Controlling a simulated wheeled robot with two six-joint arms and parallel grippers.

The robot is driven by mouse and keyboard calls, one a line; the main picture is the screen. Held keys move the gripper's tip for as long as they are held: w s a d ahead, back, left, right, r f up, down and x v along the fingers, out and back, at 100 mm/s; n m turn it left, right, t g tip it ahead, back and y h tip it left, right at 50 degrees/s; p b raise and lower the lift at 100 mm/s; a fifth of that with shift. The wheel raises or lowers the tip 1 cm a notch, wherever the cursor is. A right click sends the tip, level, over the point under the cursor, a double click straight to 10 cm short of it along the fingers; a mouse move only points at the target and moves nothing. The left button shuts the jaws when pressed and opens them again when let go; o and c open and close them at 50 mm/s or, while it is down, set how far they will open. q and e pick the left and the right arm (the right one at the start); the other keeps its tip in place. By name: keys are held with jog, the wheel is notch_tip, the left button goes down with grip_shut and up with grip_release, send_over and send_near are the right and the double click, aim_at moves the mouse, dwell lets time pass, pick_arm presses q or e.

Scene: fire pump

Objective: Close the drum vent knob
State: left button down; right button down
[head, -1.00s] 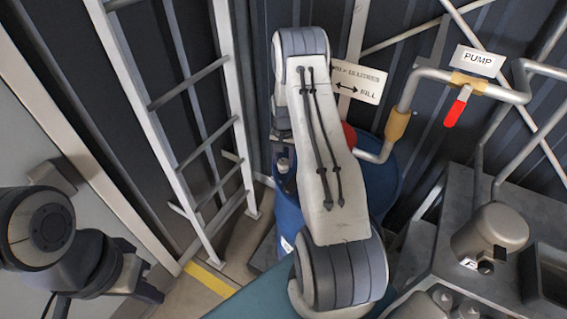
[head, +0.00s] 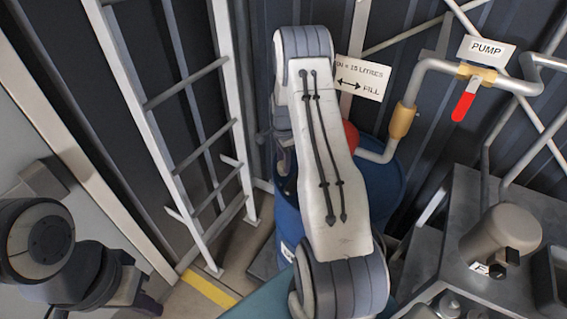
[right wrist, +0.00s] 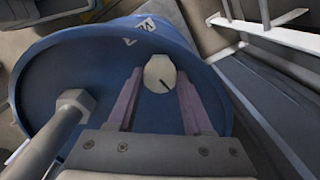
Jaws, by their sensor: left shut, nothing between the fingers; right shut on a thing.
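The drum vent knob (right wrist: 160,73) is a pale, many-sided cap with a dark line on it. It sits on the blue drum top (right wrist: 95,65) in the right wrist view. My right gripper (right wrist: 161,78) is shut on the knob, one purplish finger at each side. The blue drum (head: 385,190) also shows in the head view, where my right arm covers the knob and the right gripper. My left gripper (head: 148,300) is shut and empty at the lower left, well away from the drum.
A grey pipe (right wrist: 55,135) with a hex fitting (right wrist: 75,102) rises from the drum beside my gripper. A ladder (head: 185,150) stands left of the drum. A red-handled valve (head: 463,106) under a PUMP sign (head: 487,49) and a metal pump unit (head: 500,235) are at the right.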

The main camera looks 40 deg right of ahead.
jog(key=shift+m, duration=0.9)
jog(key=shift+w+r, duration=0.1)
jog(key=shift+c, duration=1.5)
grip_release()
notch_tip(320, 180, up, 10)
jog(key=b, duration=0.2)
jog(key=shift+r, duration=0.2)
